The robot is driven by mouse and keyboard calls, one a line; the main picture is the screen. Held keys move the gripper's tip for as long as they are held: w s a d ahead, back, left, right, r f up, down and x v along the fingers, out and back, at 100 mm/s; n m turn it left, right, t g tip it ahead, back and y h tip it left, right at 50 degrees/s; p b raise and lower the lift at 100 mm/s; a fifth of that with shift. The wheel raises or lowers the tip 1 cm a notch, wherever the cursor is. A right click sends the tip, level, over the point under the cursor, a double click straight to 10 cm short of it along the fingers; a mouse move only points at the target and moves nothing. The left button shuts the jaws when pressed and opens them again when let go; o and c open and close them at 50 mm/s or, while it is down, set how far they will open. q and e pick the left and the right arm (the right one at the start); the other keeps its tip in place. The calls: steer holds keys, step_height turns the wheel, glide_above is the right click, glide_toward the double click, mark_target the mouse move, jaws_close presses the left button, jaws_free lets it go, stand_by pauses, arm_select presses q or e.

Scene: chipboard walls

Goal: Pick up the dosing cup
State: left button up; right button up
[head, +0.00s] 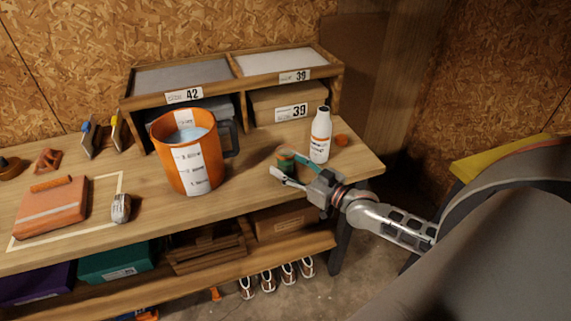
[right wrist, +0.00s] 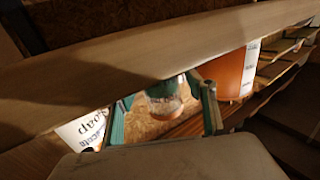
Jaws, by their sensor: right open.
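A small cup, which I take to be the dosing cup (head: 286,156), stands on the workbench (head: 236,206) near its front right, with an orange rim and a greenish side. My right gripper (head: 279,164) is open, with its teal-padded fingers around the cup at the bench's front edge. In the right wrist view the cup (right wrist: 165,104) looks clear with an orange-brown tint and sits between the two fingers (right wrist: 160,96). I cannot tell whether a finger touches it. My left gripper is not in view.
A white bottle (head: 320,138) with a dark cap stands just behind the cup, beside a small orange cap (head: 341,140). A large orange measuring jug (head: 172,157) stands to the left. A wooden shelf unit (head: 336,85) is behind. Bench surface between jug and cup is clear.

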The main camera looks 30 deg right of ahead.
steer(key=shift+w+a, duration=0.1)
steer(key=shift+w, duration=0.4)
steer(key=c, duration=1.3)
steer(key=shift+o, duration=0.2)
steer(key=shift+r, duration=0.1)
